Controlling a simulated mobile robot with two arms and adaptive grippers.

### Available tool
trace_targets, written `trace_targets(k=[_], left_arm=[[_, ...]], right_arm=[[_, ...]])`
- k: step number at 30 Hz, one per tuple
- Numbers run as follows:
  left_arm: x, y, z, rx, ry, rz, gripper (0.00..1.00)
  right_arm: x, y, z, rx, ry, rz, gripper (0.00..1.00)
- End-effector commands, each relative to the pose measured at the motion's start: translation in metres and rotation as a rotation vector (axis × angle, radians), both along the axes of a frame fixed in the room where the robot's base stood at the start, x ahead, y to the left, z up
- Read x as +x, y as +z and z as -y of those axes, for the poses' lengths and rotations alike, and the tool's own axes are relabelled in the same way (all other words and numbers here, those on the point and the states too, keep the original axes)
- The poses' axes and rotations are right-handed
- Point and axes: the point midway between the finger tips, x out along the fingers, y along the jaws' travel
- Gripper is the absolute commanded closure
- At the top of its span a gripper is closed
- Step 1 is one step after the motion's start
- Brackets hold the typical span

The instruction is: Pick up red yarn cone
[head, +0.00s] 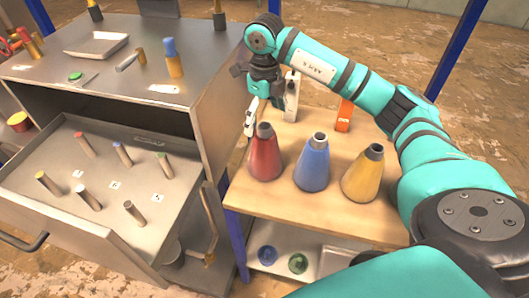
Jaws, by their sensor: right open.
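The red yarn cone (265,158) stands upright on the wooden shelf top, with a dark grey tip. It is the leftmost of three cones. My right gripper (263,118) comes down from above, behind and just over the red cone's tip. Its fingers are spread, one on the left and one farther right, with nothing seen between them. I cannot tell whether a finger touches the cone. My left gripper is not in view.
A blue cone (313,163) and a yellow cone (363,174) stand close to the right on the wooden top (290,207). An orange item (344,115) stands behind. A metal cabinet (215,110) with an open drawer (100,205) borders the left.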

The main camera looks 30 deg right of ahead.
Motion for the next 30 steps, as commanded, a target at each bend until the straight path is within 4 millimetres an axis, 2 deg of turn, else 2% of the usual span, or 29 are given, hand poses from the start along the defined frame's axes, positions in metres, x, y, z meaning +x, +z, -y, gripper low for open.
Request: trace_targets(k=[4,13,17,21,30], left_arm=[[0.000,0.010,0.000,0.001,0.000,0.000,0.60],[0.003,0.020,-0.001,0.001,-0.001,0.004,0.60],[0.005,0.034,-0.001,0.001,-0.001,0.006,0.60],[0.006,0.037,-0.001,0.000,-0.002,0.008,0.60],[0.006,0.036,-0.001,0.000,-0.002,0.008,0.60]], right_arm=[[-0.001,-0.025,0.000,0.002,0.000,-0.004,0.00],[-0.001,-0.049,-0.001,0.003,0.001,-0.004,0.00],[-0.002,-0.068,0.000,0.002,0.001,-0.006,0.00],[-0.001,-0.087,0.000,0.003,0.001,-0.002,0.00],[0.000,-0.093,0.000,0.003,0.002,0.001,0.01]])
